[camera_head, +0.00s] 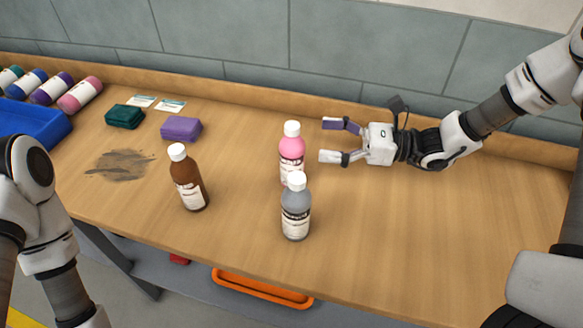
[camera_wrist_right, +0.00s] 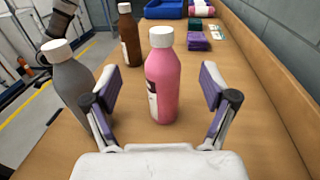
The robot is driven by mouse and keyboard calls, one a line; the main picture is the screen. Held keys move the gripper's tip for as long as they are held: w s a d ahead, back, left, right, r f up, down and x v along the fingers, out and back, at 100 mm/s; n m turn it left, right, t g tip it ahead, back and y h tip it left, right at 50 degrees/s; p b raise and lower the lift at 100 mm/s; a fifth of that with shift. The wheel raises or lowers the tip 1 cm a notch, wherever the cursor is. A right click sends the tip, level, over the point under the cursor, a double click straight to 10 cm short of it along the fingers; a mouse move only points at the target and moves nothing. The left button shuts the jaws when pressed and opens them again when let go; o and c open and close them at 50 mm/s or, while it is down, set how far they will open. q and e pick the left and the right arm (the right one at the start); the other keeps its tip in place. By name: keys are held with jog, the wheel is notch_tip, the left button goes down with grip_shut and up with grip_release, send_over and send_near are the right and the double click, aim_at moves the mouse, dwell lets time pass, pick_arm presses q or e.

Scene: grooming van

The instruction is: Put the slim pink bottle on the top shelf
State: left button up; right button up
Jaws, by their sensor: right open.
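The slim pink bottle (camera_head: 291,148) stands upright on the wooden table, with a white cap and white label. In the right wrist view the pink bottle (camera_wrist_right: 163,82) is ahead of my right gripper, roughly between the lines of its fingers. My right gripper (camera_head: 332,140) is open and empty, just to the right of the bottle; its fingers also show in the right wrist view (camera_wrist_right: 160,100). My left arm (camera_head: 45,220) shows at the left edge, but its gripper is out of view. No top shelf can be made out.
A grey bottle (camera_head: 296,210) stands close in front of the pink one. A brown bottle (camera_head: 188,180) is to the left. Purple (camera_head: 181,129) and green (camera_head: 125,117) blocks, a dark smear (camera_head: 122,164) and a blue tray (camera_head: 38,128) lie farther left. The table's right side is clear.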

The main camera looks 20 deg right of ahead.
send_near(291, 167)
jog(key=w, duration=0.1)
jog(key=w+a+f, duration=0.1)
jog(key=w, duration=0.1)
jog(key=shift+w+a+f+b, duration=0.25)
jog(key=shift+a+f+b, duration=0.05)
jog(key=shift+f, duration=0.05)
jog(key=shift+w+a+f, duration=0.3)
jog(key=shift+a+f, duration=0.25)
jog(key=shift+f, duration=0.05)
jog(key=p+x, duration=0.1)
jog(key=x, duration=0.5)
jog(key=shift+w+a, duration=0.1)
jog(key=shift+a, duration=0.1)
jog(key=shift+d, duration=0.15)
jog(key=c, duration=0.8)
grip_shut()
